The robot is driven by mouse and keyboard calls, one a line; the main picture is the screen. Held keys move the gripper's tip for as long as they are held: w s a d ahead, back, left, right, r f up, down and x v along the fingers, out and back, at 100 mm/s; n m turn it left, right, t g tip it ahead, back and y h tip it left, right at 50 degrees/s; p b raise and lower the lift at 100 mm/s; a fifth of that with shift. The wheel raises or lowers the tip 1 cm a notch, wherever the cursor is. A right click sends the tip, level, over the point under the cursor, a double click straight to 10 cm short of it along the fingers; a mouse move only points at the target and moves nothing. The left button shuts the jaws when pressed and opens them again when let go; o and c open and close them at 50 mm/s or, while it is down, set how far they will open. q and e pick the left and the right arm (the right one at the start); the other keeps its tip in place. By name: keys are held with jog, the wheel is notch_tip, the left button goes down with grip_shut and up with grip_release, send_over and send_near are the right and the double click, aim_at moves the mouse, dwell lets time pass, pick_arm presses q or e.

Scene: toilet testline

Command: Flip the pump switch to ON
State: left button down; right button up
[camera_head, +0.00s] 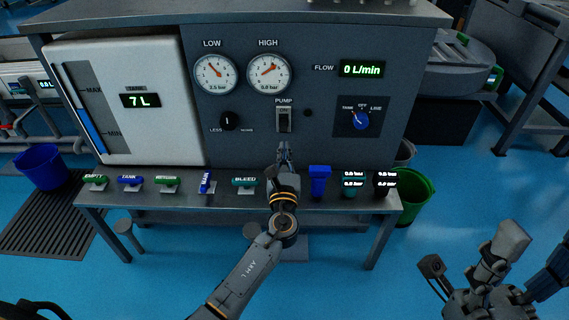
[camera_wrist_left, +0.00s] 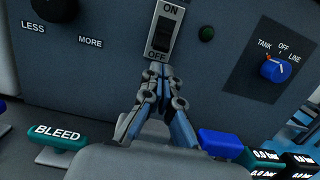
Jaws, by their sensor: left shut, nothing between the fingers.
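The pump switch (camera_head: 284,122) is a dark rocker in a light plate below the word PUMP on the grey panel. In the left wrist view the switch (camera_wrist_left: 161,34) has ON above and OFF below; I cannot tell which side is pressed in. My left gripper (camera_head: 283,147) is shut and empty, its tips just below the switch. In the left wrist view the gripper's tips (camera_wrist_left: 157,70) are close under the OFF label; whether they touch the plate is unclear. My right gripper (camera_head: 470,256) is at the lower right, fingers apart, away from the panel.
The round lamp (camera_head: 308,113) beside the switch is dark. The flow display (camera_head: 362,68) reads 0 L/min. A blue selector knob (camera_head: 361,120) is to the right, and a LESS/MORE knob (camera_head: 230,121) to the left. The teal BLEED handle (camera_head: 245,181) and a blue part (camera_head: 319,181) flank my left gripper.

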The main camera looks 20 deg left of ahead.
aim_at(283, 127)
pick_arm(q)
jog(key=shift+b+x, duration=0.4)
jog(key=shift+x, duration=1.7)
